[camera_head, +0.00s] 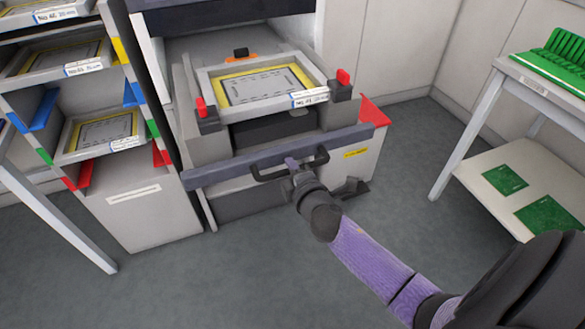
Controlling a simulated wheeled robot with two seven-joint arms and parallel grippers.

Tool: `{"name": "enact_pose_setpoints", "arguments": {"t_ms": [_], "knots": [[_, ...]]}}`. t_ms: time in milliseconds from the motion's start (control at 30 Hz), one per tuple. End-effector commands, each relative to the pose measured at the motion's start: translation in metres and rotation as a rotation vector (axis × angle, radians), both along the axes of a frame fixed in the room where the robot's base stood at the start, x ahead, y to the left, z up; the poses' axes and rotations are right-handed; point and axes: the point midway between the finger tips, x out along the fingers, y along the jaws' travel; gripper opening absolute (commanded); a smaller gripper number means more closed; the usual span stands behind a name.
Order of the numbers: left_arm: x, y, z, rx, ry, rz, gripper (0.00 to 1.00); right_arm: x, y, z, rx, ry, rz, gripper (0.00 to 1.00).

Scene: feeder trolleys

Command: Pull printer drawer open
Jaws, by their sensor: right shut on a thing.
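The printer drawer (222,174) sticks out of the printer, with a dark bar across its front. A black handle (268,175) is fixed on that bar. A framed stencil (262,84) with a yellow border lies on top of the drawer, between two dark blocks with red tops. My right gripper (294,168) is at the right part of the handle and shut on it. Its jaws are small in the picture and partly hide the handle. My left gripper does not show.
A shelf rack (150,205) with several framed stencils stands close on the left. A white table (505,85) with green boards is on the right. Grey floor (270,270) lies free in front of the drawer.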

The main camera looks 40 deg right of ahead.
Motion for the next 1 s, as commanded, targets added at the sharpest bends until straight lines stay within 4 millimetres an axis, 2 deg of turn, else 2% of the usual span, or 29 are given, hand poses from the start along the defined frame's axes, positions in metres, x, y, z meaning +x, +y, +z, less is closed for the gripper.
{"name": "enact_pose_setpoints", "arguments": {"t_ms": [233,267,400,433,667,767,1000], "knots": [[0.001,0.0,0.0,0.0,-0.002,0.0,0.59,0.0,0.0,-0.001,0.0,0.002,0.0,0.0],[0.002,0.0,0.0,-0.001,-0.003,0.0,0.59,0.0,0.0,-0.001,0.0,0.002,0.0,0.25],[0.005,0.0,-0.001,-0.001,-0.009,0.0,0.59,0.0,0.0,-0.001,0.0,0.002,0.0,0.55],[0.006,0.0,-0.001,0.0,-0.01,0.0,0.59,0.0,0.0,-0.001,0.0,0.001,0.0,0.58],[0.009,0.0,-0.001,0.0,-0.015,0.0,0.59,0.0,0.0,0.0,0.0,0.0,0.0,0.58],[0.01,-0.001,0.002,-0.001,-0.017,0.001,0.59,-0.007,0.002,0.002,0.001,0.001,0.001,0.58],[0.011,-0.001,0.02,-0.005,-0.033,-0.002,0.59,-0.057,0.014,0.015,0.004,0.002,-0.001,0.58]]}}
